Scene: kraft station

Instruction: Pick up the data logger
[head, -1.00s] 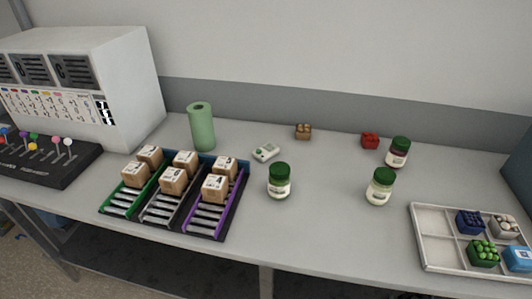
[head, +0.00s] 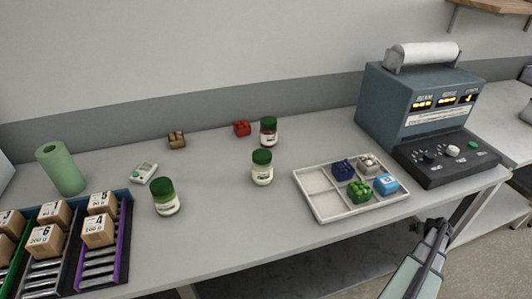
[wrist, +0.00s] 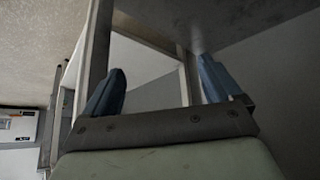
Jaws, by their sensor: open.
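A small white device with a green button, which looks like the data logger (head: 144,173), lies flat on the grey table in the head view, left of the middle. It lies just behind a green-lidded jar (head: 166,197). My gripper (head: 438,225) is at the lower right of the head view, off the table's front edge and far from the device. In the wrist view its two blue fingers (wrist: 158,75) are spread apart with nothing between them. The wrist view shows table legs and an underside, not the device.
Two more jars (head: 262,168) (head: 268,131), a red block (head: 242,128), a brown block (head: 177,140) and a green roll (head: 61,168) stand on the table. A divided tray (head: 318,206), a grey-blue machine (head: 385,100) and racks of boxes (head: 122,235) flank the clear middle.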

